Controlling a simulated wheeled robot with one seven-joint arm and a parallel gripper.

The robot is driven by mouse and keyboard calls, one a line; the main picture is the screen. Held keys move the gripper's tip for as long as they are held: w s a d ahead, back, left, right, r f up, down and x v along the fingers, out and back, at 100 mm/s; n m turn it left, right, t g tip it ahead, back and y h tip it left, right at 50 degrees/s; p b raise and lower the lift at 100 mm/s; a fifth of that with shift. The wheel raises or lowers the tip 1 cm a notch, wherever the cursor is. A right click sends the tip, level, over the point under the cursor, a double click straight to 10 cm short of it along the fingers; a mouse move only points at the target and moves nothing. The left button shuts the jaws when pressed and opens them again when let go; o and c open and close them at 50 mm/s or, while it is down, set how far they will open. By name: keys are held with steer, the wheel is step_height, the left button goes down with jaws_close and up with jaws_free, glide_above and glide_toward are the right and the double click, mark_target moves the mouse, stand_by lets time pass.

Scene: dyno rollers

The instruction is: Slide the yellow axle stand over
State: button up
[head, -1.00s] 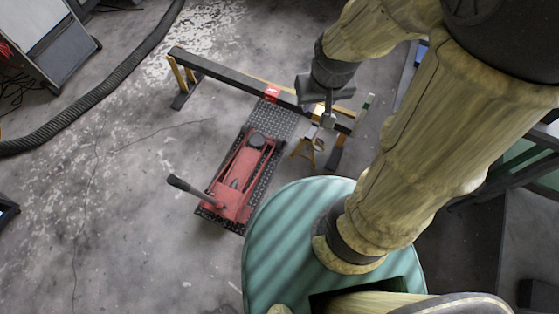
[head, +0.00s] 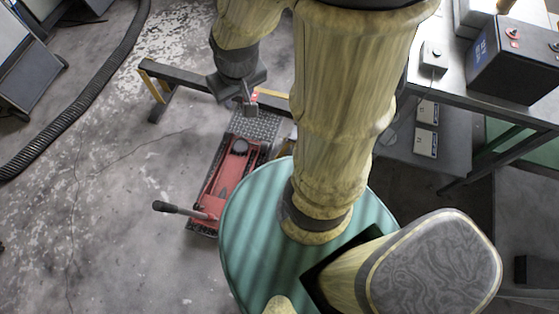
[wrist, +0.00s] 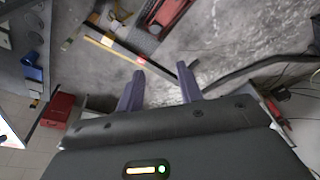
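The yellow axle stand (head: 287,143) stands on the floor to the right of the red floor jack (head: 225,182). In the head view only a sliver of it shows, between my arm and my round green base; the rest is hidden. My gripper (head: 249,108) hangs over the dark beam, beside its red mark and behind the jack, to the left of the stand. I cannot clearly make out the stand in the wrist view.
A long dark beam (head: 180,76) on low legs with yellow parts lies behind the jack. A bench (head: 460,105) with a dark box (head: 520,62) stands at the right. A black hose (head: 95,85) curves along the left.

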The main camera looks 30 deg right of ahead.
steer(key=shift+d, duration=0.1)
